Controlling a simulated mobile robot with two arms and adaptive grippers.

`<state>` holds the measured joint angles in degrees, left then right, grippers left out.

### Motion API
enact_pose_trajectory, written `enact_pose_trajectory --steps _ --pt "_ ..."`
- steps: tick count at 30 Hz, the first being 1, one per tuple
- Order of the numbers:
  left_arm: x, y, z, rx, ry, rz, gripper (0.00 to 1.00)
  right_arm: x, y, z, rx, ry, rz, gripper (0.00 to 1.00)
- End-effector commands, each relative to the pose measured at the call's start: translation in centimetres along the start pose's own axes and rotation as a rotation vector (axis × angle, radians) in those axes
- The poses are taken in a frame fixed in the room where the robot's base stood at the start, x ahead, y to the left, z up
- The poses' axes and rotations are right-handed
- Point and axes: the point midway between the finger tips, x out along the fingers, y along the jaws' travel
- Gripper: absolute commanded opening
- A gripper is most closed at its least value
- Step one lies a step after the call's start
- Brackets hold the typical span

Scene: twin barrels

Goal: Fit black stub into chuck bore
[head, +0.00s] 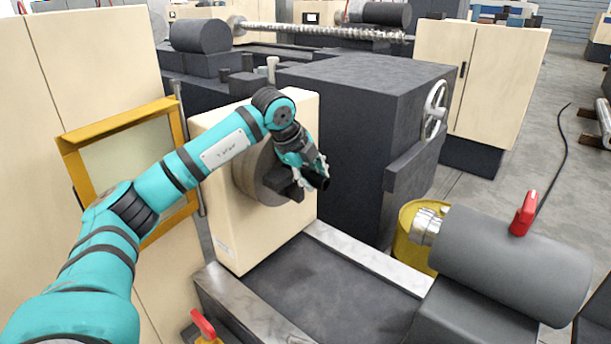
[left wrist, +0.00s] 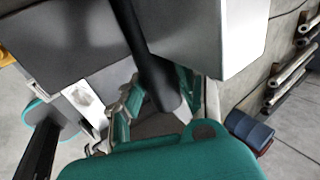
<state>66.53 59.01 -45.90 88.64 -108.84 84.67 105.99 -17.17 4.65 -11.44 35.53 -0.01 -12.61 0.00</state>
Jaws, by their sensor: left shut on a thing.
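The black stub (head: 319,182) is a dark cylinder held in my left gripper (head: 308,166), in front of the chuck in the head view. In the left wrist view the stub (left wrist: 152,72) runs between the fingers of the left gripper (left wrist: 157,92), which is shut on it. The chuck (head: 250,178) is a round grey-brown disc on the cream headstock (head: 218,215), with a dark jaw block at its front. The gripper and stub are close to the chuck's right side. The bore is not visible, and I cannot tell whether the stub touches the chuck. My right gripper is out of view.
The lathe bed (head: 328,238) runs from the headstock towards a grey tailstock cylinder (head: 510,262) with a red lever (head: 524,213). A dark machine block (head: 350,120) with a handwheel stands behind. A yellow barrel (head: 408,220) stands beyond the bed. The bed's middle is clear.

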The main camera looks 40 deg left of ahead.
Motion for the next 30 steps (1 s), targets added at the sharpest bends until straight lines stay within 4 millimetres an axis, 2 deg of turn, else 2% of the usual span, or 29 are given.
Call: enact_pose_trajectory --steps 1,7,17,22,30 --pt "-0.1 0.0 0.5 -0.007 -0.006 -0.003 0.35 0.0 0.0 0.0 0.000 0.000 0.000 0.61" --pt "-0.2 -0.1 0.5 -0.008 -0.008 -0.003 0.59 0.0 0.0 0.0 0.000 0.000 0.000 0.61" --pt "-0.4 0.1 0.6 -0.010 -0.009 0.002 0.59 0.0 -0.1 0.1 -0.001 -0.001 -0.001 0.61" --pt "-3.0 -0.1 0.4 -0.007 -0.009 -0.004 0.59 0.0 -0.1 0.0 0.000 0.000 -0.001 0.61" --pt "-8.9 -0.2 -0.2 -0.002 -0.005 -0.008 0.59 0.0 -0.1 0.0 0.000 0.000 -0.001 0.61"
